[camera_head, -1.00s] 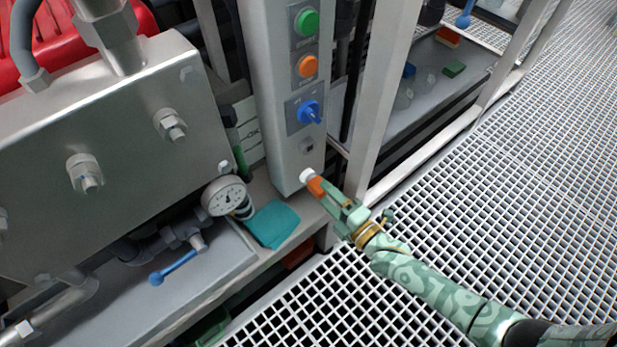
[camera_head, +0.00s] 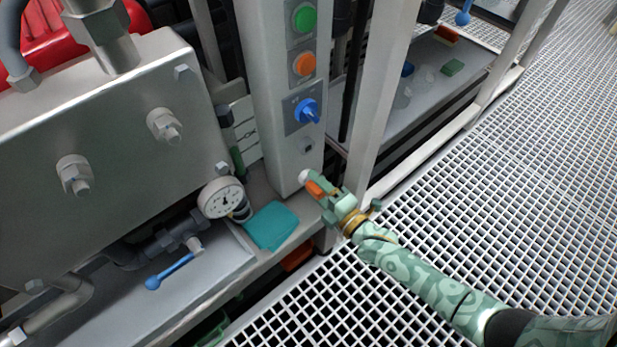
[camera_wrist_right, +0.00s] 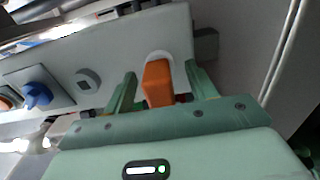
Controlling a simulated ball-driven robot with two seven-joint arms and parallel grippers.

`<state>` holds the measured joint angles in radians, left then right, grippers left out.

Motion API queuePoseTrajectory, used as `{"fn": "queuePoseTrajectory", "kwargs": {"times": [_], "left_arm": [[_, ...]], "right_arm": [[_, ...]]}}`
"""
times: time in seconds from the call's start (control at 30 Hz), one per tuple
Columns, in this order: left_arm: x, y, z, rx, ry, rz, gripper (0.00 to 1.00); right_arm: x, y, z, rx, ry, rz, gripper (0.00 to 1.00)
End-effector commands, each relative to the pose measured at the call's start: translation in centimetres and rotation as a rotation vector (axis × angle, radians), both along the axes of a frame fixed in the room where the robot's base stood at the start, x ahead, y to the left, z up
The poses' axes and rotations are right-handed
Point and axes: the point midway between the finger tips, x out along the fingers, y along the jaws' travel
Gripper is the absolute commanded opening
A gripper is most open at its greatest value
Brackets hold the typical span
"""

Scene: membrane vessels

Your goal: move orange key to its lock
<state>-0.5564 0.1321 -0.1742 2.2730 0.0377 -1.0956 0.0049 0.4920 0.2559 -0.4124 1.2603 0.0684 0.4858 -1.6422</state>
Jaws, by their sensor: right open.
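The orange key (camera_head: 315,189) is at the lower end of the grey control column. In the right wrist view the orange key (camera_wrist_right: 158,85) stands against a round white fitting (camera_wrist_right: 158,56) on the panel face; how deep it sits in it I cannot tell. My right gripper (camera_head: 319,187) is open around the key. In the wrist view its green fingers (camera_wrist_right: 160,72) stand on either side of the key, with a gap to its left. A small grey round socket (camera_wrist_right: 88,79) lies farther left on the panel. My left gripper is not in view.
The grey column (camera_head: 281,130) also carries a green button (camera_head: 304,18), an orange button (camera_head: 304,63) and a blue switch (camera_head: 306,110). A gauge (camera_head: 221,198) and a teal cloth (camera_head: 271,225) lie left of my right gripper. Open grating (camera_head: 480,210) extends right.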

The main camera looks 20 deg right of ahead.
Motion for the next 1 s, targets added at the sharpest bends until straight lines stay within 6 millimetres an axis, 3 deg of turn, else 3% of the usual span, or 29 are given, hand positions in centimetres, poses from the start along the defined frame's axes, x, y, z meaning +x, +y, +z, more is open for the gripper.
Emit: {"fn": "queuePoseTrajectory", "kwargs": {"times": [0.83,1.0], "left_arm": [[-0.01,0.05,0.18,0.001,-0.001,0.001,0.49],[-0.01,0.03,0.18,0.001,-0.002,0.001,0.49]], "right_arm": [[-0.01,0.01,0.06,0.001,0.000,0.000,0.56],[-0.01,0.01,0.05,0.001,0.000,0.000,0.09]]}}
